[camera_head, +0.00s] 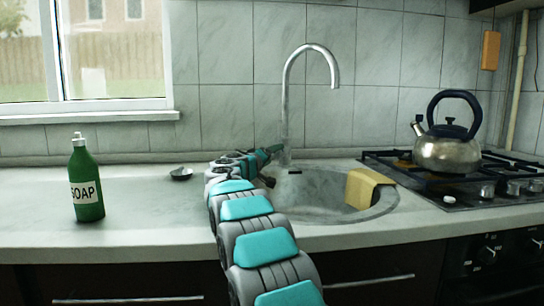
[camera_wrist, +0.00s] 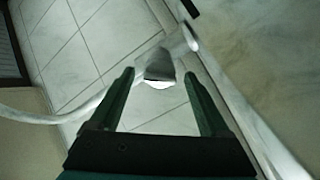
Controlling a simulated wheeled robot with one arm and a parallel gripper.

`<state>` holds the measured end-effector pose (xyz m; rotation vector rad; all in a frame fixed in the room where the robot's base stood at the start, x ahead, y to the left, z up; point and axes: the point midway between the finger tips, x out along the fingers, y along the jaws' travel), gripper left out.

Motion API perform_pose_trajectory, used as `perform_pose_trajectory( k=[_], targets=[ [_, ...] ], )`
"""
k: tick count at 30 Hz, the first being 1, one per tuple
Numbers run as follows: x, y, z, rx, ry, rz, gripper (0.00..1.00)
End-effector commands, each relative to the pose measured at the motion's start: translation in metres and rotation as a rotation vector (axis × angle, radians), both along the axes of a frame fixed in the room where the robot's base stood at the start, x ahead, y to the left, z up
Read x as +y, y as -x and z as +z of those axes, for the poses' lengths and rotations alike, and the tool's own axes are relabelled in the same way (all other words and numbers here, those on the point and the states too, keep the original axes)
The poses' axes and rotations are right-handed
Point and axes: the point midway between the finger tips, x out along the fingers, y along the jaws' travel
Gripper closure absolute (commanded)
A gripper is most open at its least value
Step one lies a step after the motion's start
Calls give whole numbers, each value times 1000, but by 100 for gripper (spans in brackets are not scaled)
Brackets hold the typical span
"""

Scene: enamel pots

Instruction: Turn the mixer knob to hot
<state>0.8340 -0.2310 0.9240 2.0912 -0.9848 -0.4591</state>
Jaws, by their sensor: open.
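The chrome mixer tap (camera_head: 285,110) stands behind the sink, its tall spout curving over to the right. My gripper (camera_head: 272,152) is at the left of the tap's base, and its tips are too small there to make out. In the wrist view my gripper (camera_wrist: 158,78) is open, with dark green fingers. A short metal piece (camera_wrist: 159,62), which looks like the mixer knob, shows between and just beyond the fingertips. It joins the tap body (camera_wrist: 182,40). I cannot tell whether either finger touches it. In the head view the knob is hidden or too small to tell.
The sink (camera_head: 320,190) has a yellow cloth (camera_head: 362,187) over its right rim. A green soap bottle (camera_head: 85,185) and a small dark dish (camera_head: 181,174) stand on the left counter. A kettle (camera_head: 448,150) sits on the stove at right. The tiled wall is close behind the tap.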

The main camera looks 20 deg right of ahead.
Motion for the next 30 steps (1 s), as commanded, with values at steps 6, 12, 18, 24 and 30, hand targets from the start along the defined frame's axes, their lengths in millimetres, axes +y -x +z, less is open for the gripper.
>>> perform_pose_trajectory(
  k=[6, 12, 18, 24, 30],
  targets=[
    [0, 0, 0, 0, 0, 0, 39],
    [0, 0, 0, 0, 0, 0, 62],
    [0, 0, 0, 0, 0, 0, 84],
    [0, 0, 0, 0, -1, 1, 100],
    [0, 0, 0, 12, 10, 0, 100]
  ],
)
